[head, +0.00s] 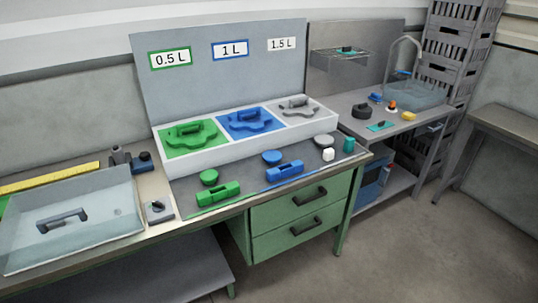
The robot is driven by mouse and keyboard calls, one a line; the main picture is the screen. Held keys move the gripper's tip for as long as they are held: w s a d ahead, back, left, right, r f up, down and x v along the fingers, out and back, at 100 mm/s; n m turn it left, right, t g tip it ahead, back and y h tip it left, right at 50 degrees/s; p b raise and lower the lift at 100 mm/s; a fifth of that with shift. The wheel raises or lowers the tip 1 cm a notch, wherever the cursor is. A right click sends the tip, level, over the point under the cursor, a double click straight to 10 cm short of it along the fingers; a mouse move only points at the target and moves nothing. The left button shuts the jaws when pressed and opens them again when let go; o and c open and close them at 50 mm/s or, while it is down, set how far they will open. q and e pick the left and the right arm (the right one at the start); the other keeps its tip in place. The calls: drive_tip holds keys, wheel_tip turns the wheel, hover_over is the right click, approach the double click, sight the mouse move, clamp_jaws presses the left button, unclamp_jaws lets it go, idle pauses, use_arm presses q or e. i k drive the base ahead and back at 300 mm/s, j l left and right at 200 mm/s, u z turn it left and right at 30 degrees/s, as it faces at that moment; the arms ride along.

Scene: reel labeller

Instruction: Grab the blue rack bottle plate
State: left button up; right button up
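A rack (165,169) with three compartments stands at the back of the workbench. Its middle compartment is blue and holds a blue bottle plate (250,121) with a raised grip, below the blue-framed 1 L sign (230,49). A green plate (193,133) lies in the left compartment and a grey plate (297,106) in the right one. On the bench in front of the rack are a blue part with a handle (285,171) and a round blue piece (271,158). Neither of my grippers is in view.
A green handled part (217,194) and a green round piece (209,177) lie at the bench front. A clear-covered box (95,225) stands left. A sink bench (352,105) and stacked grey crates (455,60) are at right. The floor at lower right is free.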

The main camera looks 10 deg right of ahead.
sight(271, 157)
drive_tip(key=i+l, duration=0.2)
drive_tip(key=l, duration=0.15)
drive_tip(key=i+l, duration=0.2)
drive_tip(key=l, duration=0.2)
drive_tip(key=i+l, duration=0.2)
drive_tip(key=l, duration=0.15)
drive_tip(key=i+l, duration=0.2)
drive_tip(key=l, duration=0.2)
drive_tip(key=i+l, duration=0.2)
drive_tip(key=l, duration=0.15)
